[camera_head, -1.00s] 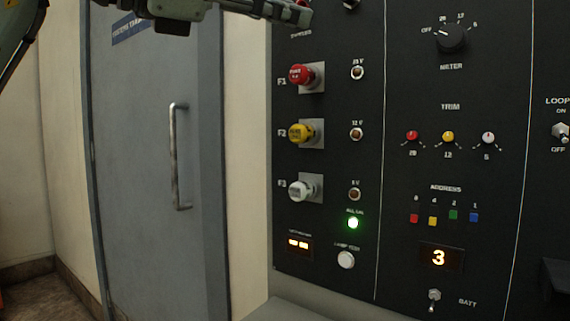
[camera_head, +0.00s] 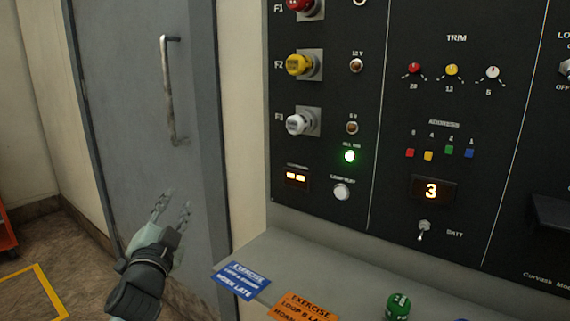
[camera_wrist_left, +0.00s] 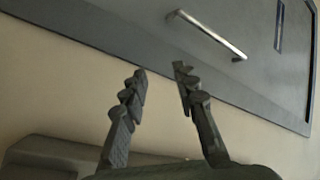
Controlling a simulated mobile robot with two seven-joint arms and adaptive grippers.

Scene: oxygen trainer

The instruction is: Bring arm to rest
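My left gripper (camera_head: 174,207) is at the lower left of the head view, in front of the grey door and left of the panel's ledge. Its two fingers are apart with nothing between them. In the left wrist view the gripper (camera_wrist_left: 160,75) also shows open and empty, with the door and its handle (camera_wrist_left: 206,35) beyond the fingertips. It touches nothing that I can see. My right gripper is in neither view now.
A black control panel (camera_head: 400,100) with fuses, knobs and a lit green lamp (camera_head: 349,156) fills the right. Its grey ledge (camera_head: 330,270) carries a blue card (camera_head: 240,280), an orange card (camera_head: 303,307) and a green cap (camera_head: 398,304). The door (camera_head: 140,120) has a handle (camera_head: 170,90).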

